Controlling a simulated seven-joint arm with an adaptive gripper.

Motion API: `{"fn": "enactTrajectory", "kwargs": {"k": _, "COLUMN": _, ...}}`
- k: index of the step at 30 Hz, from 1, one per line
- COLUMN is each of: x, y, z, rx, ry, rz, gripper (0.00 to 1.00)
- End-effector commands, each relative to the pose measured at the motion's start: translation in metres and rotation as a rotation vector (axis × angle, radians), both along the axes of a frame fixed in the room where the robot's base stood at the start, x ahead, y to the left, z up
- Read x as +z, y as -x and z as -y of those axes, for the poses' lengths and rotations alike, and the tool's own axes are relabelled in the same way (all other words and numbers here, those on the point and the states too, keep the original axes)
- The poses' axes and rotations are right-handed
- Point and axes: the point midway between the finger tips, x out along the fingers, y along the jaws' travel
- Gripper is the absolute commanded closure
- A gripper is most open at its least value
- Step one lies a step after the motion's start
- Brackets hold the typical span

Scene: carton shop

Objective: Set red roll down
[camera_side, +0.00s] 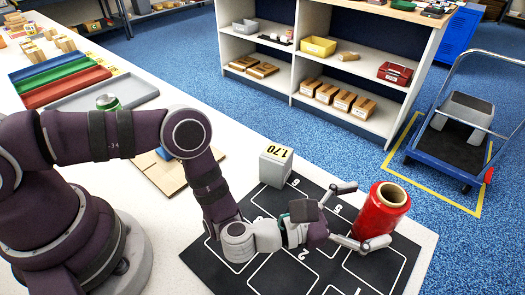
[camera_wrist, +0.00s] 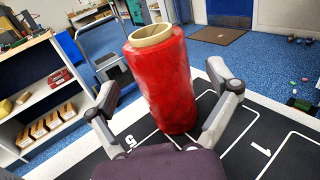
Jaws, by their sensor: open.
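The red roll (camera_side: 380,215), with a tan hollow core, stands upright on the black numbered mat (camera_side: 268,200) near its right side. In the wrist view the red roll (camera_wrist: 162,88) rises between my fingers, its base on the mat. My gripper (camera_side: 371,213) is open, with one finger to each side of the roll. In the wrist view my gripper (camera_wrist: 165,88) shows gaps between both fingers and the roll's sides. The roll hides part of the mat, and I cannot tell exactly which marked space it stands in.
A grey box (camera_side: 276,166) marked 1.70 stands at the mat's back edge. Shelves (camera_side: 320,70) and a blue trolley (camera_side: 450,130) stand beyond the table.

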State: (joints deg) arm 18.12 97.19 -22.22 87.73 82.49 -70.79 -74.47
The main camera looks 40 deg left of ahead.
Motion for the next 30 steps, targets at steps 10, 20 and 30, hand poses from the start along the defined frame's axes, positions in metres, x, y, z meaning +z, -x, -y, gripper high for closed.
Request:
{"fn": "enactTrajectory", "kwargs": {"k": 10, "x": 0.065, "y": 0.000, "z": -0.001, "rx": 0.001, "ry": 0.001, "rz": 0.001, "gripper": 0.13}}
{"fn": "enactTrajectory", "kwargs": {"k": 20, "x": 0.142, "y": 0.043, "z": 0.035, "rx": -0.423, "ry": -0.539, "rz": 0.735, "gripper": 0.13}}
{"fn": "enactTrajectory", "kwargs": {"k": 30, "x": 0.125, "y": 0.061, "z": -0.105, "rx": -1.059, "ry": -1.898, "rz": 1.284, "gripper": 0.13}}
